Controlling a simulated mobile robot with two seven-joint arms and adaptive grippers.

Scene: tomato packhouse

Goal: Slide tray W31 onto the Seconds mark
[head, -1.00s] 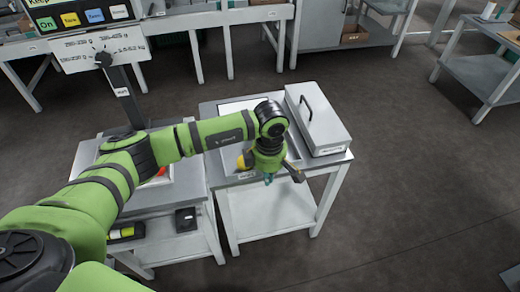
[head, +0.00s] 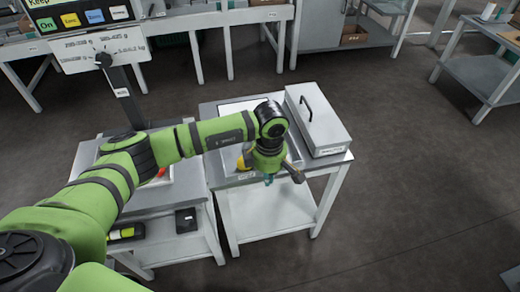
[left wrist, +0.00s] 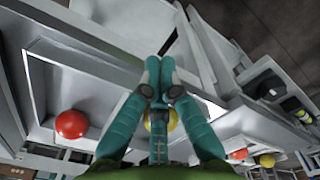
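A shallow pale tray (head: 224,108) lies on the small grey table, mostly behind my left arm. A yellow tomato (head: 241,163) shows beside the wrist. In the left wrist view, a tray (left wrist: 38,92) with a red tomato (left wrist: 71,124) lies left of the fingers, and a yellow tomato (left wrist: 160,119) shows between them. I cannot read W31 or make out the Seconds mark. My left gripper (head: 269,180) points down over the table's front edge. In the left wrist view its teal fingertips (left wrist: 161,68) are together with nothing visible between them. Contact with a tray is unclear. My right gripper is out of view.
A lidded grey box (head: 318,118) with a black handle fills the table's right side. A scale (head: 124,100) with a sign stands on the neighbouring left table. Long benches (head: 215,18) line the back.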

